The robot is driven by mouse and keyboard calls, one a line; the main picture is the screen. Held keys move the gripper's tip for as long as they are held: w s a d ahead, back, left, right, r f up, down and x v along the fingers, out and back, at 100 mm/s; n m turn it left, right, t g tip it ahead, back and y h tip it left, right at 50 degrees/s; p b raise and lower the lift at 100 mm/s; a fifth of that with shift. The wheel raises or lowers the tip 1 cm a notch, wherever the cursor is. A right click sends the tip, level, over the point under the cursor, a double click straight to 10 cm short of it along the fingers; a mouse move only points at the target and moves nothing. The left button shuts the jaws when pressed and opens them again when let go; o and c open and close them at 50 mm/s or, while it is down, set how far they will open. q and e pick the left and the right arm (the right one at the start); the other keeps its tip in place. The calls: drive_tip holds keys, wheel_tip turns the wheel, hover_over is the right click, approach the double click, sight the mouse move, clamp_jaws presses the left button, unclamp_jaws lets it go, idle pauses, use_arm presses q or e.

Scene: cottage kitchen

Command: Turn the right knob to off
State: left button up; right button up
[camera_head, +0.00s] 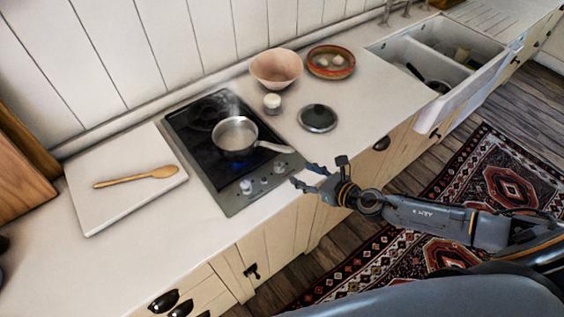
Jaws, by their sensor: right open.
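The black hob (190,150) is set in the counter, with a metal control strip along its front edge. The right knob (279,168) is a small pale knob near the strip's right end. Another knob, the left one (246,187), sits further left on the strip. A steel saucepan (235,137) stands on the front burner, with a blue glow under it. My right gripper (318,173) is open and empty, just right of the right knob by the counter's front edge, apart from the knob. My left gripper is not in view.
The saucepan's handle (273,146) points right, above the right knob. A lid (317,118), a small white jar (272,103) and two bowls (275,69) (331,61) stand right of the hob. A board with a wooden spoon (137,178) lies left. The sink (420,65) is far right.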

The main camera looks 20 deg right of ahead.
sight(280, 164)
drive_tip(key=x, duration=1)
drive_tip(key=shift+d+f, duration=0.1)
drive_tip(key=shift+c, duration=0.2)
clamp_jaws()
